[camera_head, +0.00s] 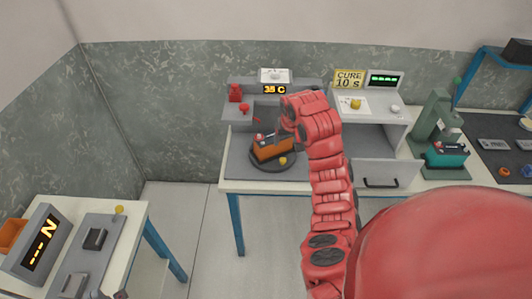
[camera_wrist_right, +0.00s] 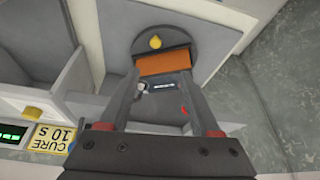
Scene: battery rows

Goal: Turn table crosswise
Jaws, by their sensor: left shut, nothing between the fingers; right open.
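The turntable (camera_head: 298,163) is a dark round disc on the back table, with a yellow knob (camera_head: 282,161) at its front edge. An orange battery (camera_head: 272,151) with a dark top stands on it, its long orange side facing the front. My right gripper (camera_head: 289,131) is open above the battery. In the right wrist view, the open fingers (camera_wrist_right: 161,82) reach down on either side of the battery (camera_wrist_right: 163,62); I cannot tell whether they touch it. The disc (camera_wrist_right: 201,36) shows beyond. My left gripper (camera_head: 119,294) barely shows at the bottom edge, shut and empty.
A machine with a "35 C" display (camera_head: 275,90) stands behind the turntable. A "CURE 10 s" sign (camera_head: 349,79) and an open-fronted box with a handled panel (camera_head: 388,173) are to the right. A green press (camera_head: 436,115) holds a teal battery (camera_head: 446,156). A side table (camera_head: 136,215) stands at left.

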